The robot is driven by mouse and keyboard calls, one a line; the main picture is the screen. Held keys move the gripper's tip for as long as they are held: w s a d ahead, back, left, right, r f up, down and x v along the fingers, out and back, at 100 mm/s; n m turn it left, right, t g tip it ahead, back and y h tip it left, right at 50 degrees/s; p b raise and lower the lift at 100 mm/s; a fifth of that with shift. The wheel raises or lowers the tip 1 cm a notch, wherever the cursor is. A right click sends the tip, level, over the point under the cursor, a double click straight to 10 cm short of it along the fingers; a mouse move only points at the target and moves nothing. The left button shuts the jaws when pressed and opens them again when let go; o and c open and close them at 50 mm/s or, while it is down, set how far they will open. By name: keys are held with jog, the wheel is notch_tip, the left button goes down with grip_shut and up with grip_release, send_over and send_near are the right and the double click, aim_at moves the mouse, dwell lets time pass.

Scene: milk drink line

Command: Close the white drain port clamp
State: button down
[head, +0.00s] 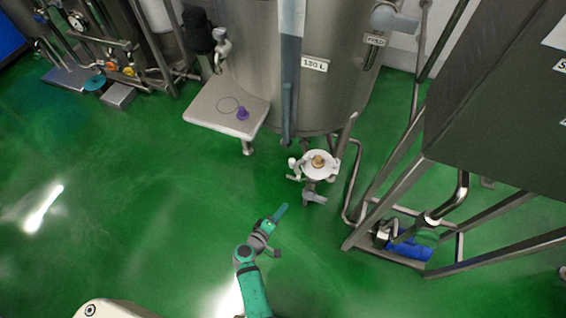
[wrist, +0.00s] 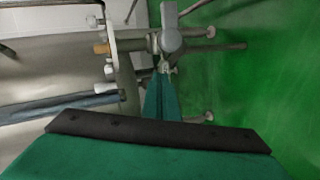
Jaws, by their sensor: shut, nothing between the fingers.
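The white drain port clamp (head: 318,164) is a round white ring at the foot of the steel tank. A brass-coloured piece sits at its centre and white knobs stick out at its left side. I cannot tell from here whether the clamp is open or closed. In the wrist view its white ring (wrist: 110,38) shows nearly edge-on, up and left of my fingers. My gripper (head: 280,213) is shut and empty, below and left of the clamp in the head view, apart from it. Its green fingers also show together in the wrist view (wrist: 163,88).
The steel tank (head: 335,95) stands behind the clamp. A small steel table (head: 215,112) with a purple piece (head: 243,114) is to the left. A steel frame (head: 400,185) with a blue pump (head: 410,248) is to the right. Green floor in front is clear.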

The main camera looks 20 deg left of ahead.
aim_at(296, 164)
jog(key=w+a+r+n+t+h, duration=0.15)
jog(key=w+a+r+t, duration=0.25)
jog(key=w+a+r, duration=0.5)
jog(key=w+d, duration=0.4)
jog(key=w, duration=0.2)
jog(key=shift+w+d+r, duration=0.15)
jog(key=shift+r, duration=0.15)
jog(key=shift+n+y, duration=0.25)
jog(key=shift+y, duration=0.1)
